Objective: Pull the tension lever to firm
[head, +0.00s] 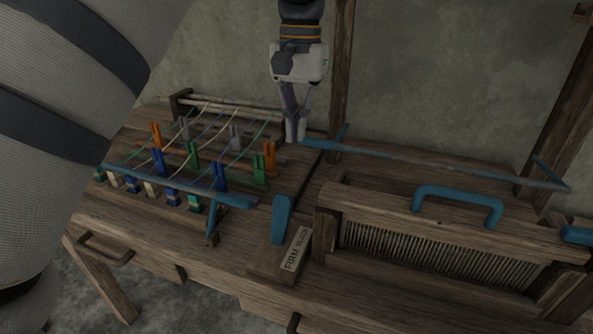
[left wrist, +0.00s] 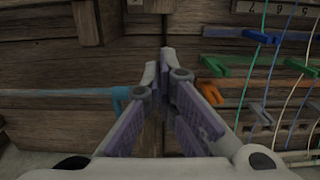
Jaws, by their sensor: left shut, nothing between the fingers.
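The tension lever (head: 282,220) is a blue paddle standing up from the loom's top near the front middle. A plate (head: 294,250) lettered FIRM and SLACK lies just right of its foot, with FIRM at the near end; I cannot tell exactly which setting the lever is at. My left gripper (head: 296,138) points down over the back of the loom, well behind the lever and apart from it. Its fingers are shut and empty, as the left wrist view (left wrist: 165,62) also shows. I cannot make out the lever in the left wrist view. My right gripper is out of view.
Pegs with coloured threads (head: 193,155) stand left of the lever. A long blue-ended bar (head: 430,163) runs across the back right. The framed reed (head: 430,252) with a blue handle (head: 457,194) fills the right. A wooden post (head: 342,80) rises beside my left gripper.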

